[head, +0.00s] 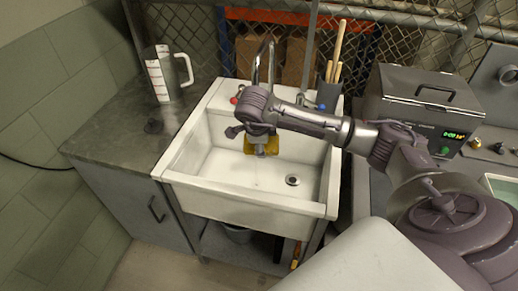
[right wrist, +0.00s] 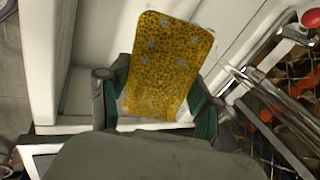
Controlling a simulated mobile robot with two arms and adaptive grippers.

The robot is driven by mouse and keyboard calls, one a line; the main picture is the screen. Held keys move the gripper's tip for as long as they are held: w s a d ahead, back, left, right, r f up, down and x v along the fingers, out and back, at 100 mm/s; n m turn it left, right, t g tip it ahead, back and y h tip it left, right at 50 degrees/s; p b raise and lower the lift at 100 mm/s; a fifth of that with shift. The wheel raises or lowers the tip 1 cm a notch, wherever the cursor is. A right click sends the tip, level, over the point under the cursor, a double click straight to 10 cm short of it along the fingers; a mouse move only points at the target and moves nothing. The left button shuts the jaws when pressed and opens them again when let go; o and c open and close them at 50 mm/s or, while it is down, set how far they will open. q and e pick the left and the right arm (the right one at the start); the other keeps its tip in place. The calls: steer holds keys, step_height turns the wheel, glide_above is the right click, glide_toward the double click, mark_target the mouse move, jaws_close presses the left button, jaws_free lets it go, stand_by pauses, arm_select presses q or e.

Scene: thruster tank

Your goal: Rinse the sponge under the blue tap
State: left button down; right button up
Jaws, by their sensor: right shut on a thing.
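A yellow sponge (head: 271,147) hangs over the basin of the white sink (head: 190,160), held by my right gripper (head: 260,138). In the right wrist view the sponge (right wrist: 165,62) is a flat, speckled yellow block, and the fingers of my right gripper (right wrist: 158,100) are shut on its sides. The curved metal tap spout (head: 264,60) rises behind my right wrist, which hides its lower end. The blue tap (head: 322,107) is at the sink's back right. I cannot tell whether water runs. My left gripper is out of view.
A red tap knob (head: 234,100) is at the back left, also in the right wrist view (right wrist: 311,18). A measuring jug (head: 160,75) stands on the left counter (head: 115,135). A dark holder with sticks (head: 328,92) and a metal box (head: 420,95) stand right of the sink.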

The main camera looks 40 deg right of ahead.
steer(key=w+d, duration=0.1)
steer(key=w+d+f+b, duration=0.1)
steer(key=shift+w+d, duration=0.15)
steer(key=shift+d, duration=0.15)
steer(key=shift+w+d+f+b, duration=0.2)
steer(key=shift+w+d+b, duration=0.4)
steer(key=shift+w+d, duration=0.3)
steer(key=shift+w+d+f+b, duration=0.2)
steer(key=shift+w+d+b, duration=0.45)
steer(key=shift+d, duration=0.35)
stand_by(2.4)
stand_by(1.4)
steer(key=s+a+p, duration=0.1)
steer(key=a, duration=0.1)
steer(key=s+a+r+p, duration=0.1)
steer(key=s+a, duration=0.1)
steer(key=shift+s+r, duration=0.2)
steer(key=shift+s, duration=0.05)
steer(key=s+a+p, duration=0.1)
steer(key=s+a, duration=0.1)
steer(key=s+a+r+p, duration=0.1)
steer(key=a, duration=0.1)
steer(key=shift+s+a, duration=0.25)
steer(key=shift+s, duration=0.1)
steer(key=shift+s+a+r+p, duration=0.15)
steer(key=shift+s+a+p, duration=0.05)
steer(key=shift+s+a, duration=0.3)
steer(key=shift+s+a+r+p, duration=0.15)
steer(key=shift+s+a, duration=0.25)
steer(key=shift+a, duration=0.2)
